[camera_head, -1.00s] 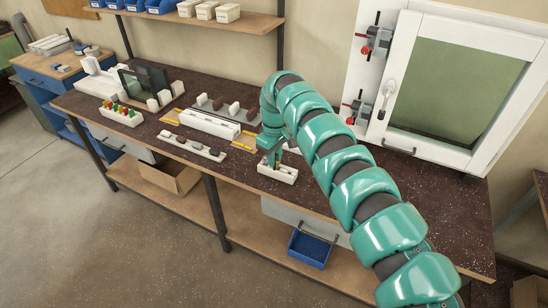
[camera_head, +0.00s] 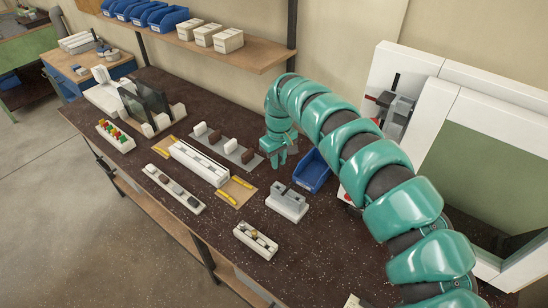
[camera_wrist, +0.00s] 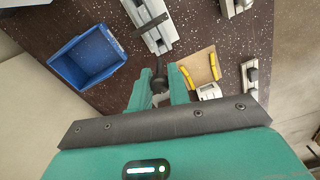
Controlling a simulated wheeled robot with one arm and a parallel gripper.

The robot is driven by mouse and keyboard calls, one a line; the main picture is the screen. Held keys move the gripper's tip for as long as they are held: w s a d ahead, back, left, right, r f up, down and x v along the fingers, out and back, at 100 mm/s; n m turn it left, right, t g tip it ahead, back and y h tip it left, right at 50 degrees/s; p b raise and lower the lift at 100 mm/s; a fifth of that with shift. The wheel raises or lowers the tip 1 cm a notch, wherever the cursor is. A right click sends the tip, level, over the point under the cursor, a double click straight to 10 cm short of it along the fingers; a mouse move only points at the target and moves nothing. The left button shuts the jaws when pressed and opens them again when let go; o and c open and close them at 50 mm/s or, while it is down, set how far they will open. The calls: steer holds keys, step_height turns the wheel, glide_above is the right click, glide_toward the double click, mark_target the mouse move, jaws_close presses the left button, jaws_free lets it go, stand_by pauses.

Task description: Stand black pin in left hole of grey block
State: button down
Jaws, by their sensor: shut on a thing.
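My gripper (camera_head: 279,155) hangs over the bench, behind the grey block and left of a blue bin. In the wrist view its two fingers (camera_wrist: 161,88) are shut on a small dark rounded piece, which I take to be the black pin (camera_wrist: 159,84). The fingers hide part of it. The grey block (camera_head: 288,199) stands on the bench, in front of and apart from my gripper. It also shows at the top of the wrist view (camera_wrist: 157,38), with a dark bar on it. I cannot make out its holes.
The blue bin (camera_head: 313,172) stands close right of my gripper. A white holder (camera_head: 256,240) with small pieces is at the front. A long white profile (camera_head: 198,163) and a board with yellow strips (camera_head: 237,190) lie left. The bench right of the holder is mostly clear.

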mark_target(278, 172)
steer(key=shift+w, duration=0.1)
steer(key=shift+f, duration=0.45)
steer(key=shift+f+b, duration=0.55)
steer(key=shift+f, duration=0.9)
steer(key=shift+f+b, duration=0.75)
steer(key=shift+f, duration=0.45)
steer(key=shift+f+b, duration=0.2)
steer(key=shift+b, duration=0.25)
steer(key=shift+f, duration=0.4)
steer(key=shift+f+b, duration=1.3)
steer(key=shift+f, duration=0.35)
